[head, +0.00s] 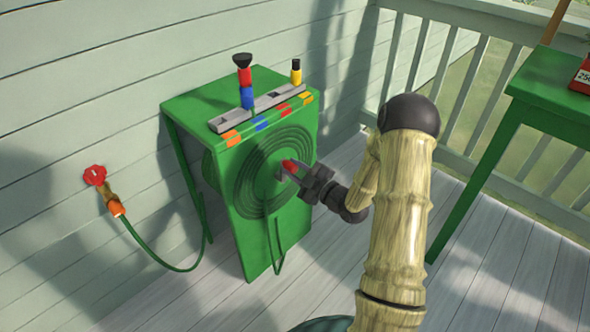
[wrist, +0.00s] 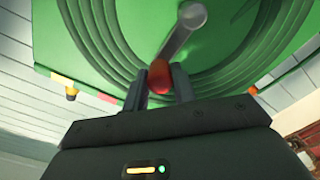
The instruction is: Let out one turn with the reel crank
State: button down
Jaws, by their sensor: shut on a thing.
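The green hose reel (head: 262,172) is set in the front face of a green cabinet, with coils showing as rings. Its grey crank arm (wrist: 181,35) runs from the hub to a red knob (head: 289,166). The knob also shows in the wrist view (wrist: 159,77), between the two fingers. My gripper (head: 297,174) is shut on this red knob, reaching in from the right. It also shows in the wrist view (wrist: 160,86). A length of green hose (head: 277,250) hangs in a narrow loop below the reel.
A red tap handle (head: 94,175) is on the wall at left, with hose running toward the cabinet. A grey rack (head: 264,107) on the cabinet top holds a black, red and blue piece (head: 245,82) and a yellow one (head: 296,74). A green table (head: 549,80) stands right.

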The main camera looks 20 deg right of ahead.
jog(key=c, duration=1.1)
grip_release()
jog(key=shift+c, duration=0.2)
jog(key=p+v, duration=0.3)
jog(key=v, duration=1.4)
jog(key=shift+s+p, duration=0.15)
jog(key=shift+p, duration=0.25)
jog(key=shift+d, duration=0.1)
